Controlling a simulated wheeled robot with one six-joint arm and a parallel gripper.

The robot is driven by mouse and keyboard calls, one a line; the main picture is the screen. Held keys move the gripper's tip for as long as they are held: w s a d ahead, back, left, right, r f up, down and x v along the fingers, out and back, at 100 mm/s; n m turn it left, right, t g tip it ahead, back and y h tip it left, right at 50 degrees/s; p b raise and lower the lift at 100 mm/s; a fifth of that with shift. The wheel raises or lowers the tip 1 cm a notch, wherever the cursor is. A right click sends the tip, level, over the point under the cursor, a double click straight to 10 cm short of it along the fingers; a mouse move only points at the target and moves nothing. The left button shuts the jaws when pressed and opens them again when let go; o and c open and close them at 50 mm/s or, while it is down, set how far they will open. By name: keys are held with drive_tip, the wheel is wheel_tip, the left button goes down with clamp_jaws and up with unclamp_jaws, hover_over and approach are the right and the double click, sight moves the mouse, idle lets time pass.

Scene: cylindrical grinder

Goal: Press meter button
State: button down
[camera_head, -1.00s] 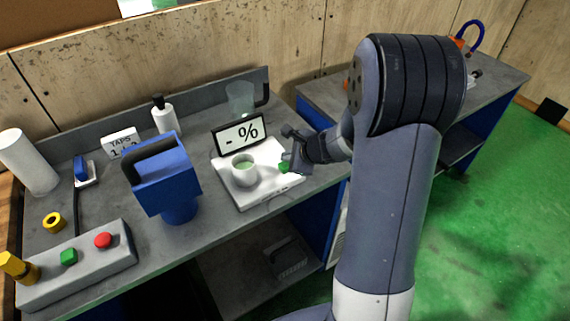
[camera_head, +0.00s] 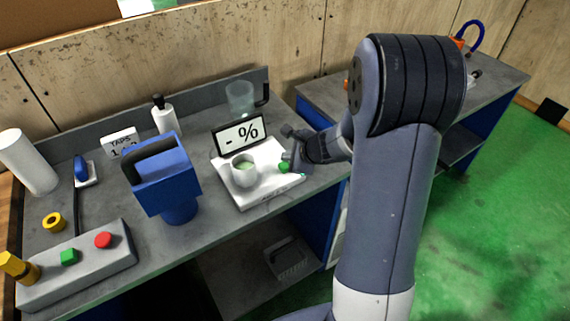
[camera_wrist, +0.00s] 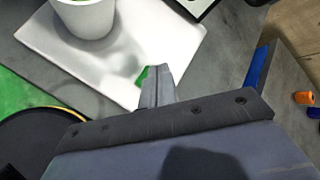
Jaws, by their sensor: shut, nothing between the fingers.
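The meter is a white flat base (camera_head: 262,197) with an upright display (camera_head: 240,134) reading "- %". A white cup (camera_head: 243,172) with green contents stands on the base; the cup also shows at the top of the wrist view (camera_wrist: 88,14). The green meter button (camera_head: 284,168) is on the right side of the base. In the wrist view the button (camera_wrist: 143,76) is partly hidden by my fingertips. My gripper (camera_head: 291,168) is shut and empty, with its tips right at the button. I cannot tell whether they touch it.
A blue hopper-like device (camera_head: 166,178) stands left of the meter. A control box (camera_head: 85,262) with green and red buttons is at the front left. A clear beaker (camera_head: 240,98) and a white bottle (camera_head: 164,117) stand behind. Another grey bench (camera_head: 320,92) is at the right.

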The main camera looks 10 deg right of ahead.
drive_tip(key=shift+f, duration=0.15)
drive_tip(key=shift+f+b, duration=0.3)
drive_tip(key=shift+b, duration=0.3)
drive_tip(key=shift+f+b, duration=0.6)
drive_tip(key=shift+b, duration=0.1)
idle(0.5)
drive_tip(key=shift+r, duration=0.1)
drive_tip(key=shift+r+p, duration=0.85)
drive_tip(key=shift+r, duration=0.1)
drive_tip(key=shift+r+p, duration=2.05)
drive_tip(key=shift+r, duration=0.45)
